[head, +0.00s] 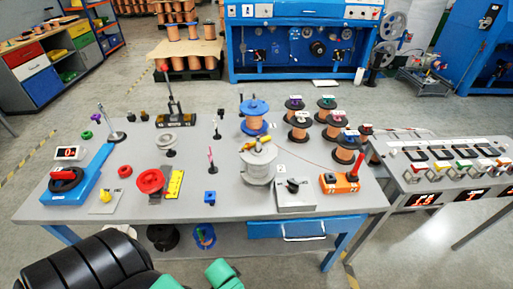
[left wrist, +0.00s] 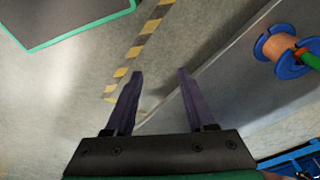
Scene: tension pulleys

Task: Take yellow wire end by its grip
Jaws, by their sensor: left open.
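In the head view a small yellow piece (head: 262,146) lies on top of a pale grey spool (head: 258,167) near the middle of the table. A thin reddish wire runs from near it toward the right. I cannot make out a separate grip on it at this size. My left gripper (left wrist: 160,72) is open and empty in the left wrist view, with two dark fingers over the floor. In the head view my left arm shows at the lower left, in front of the table, and its fingertips do not show. My right gripper is not in view.
The grey table (head: 225,207) holds a blue-flanged copper spool (head: 254,115), a red spool (head: 151,181), a yellow toothed strip (head: 175,184), an orange device (head: 340,183) and several black-flanged spools at the right. In the wrist view a blue-flanged spool (left wrist: 268,47) sits at the right.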

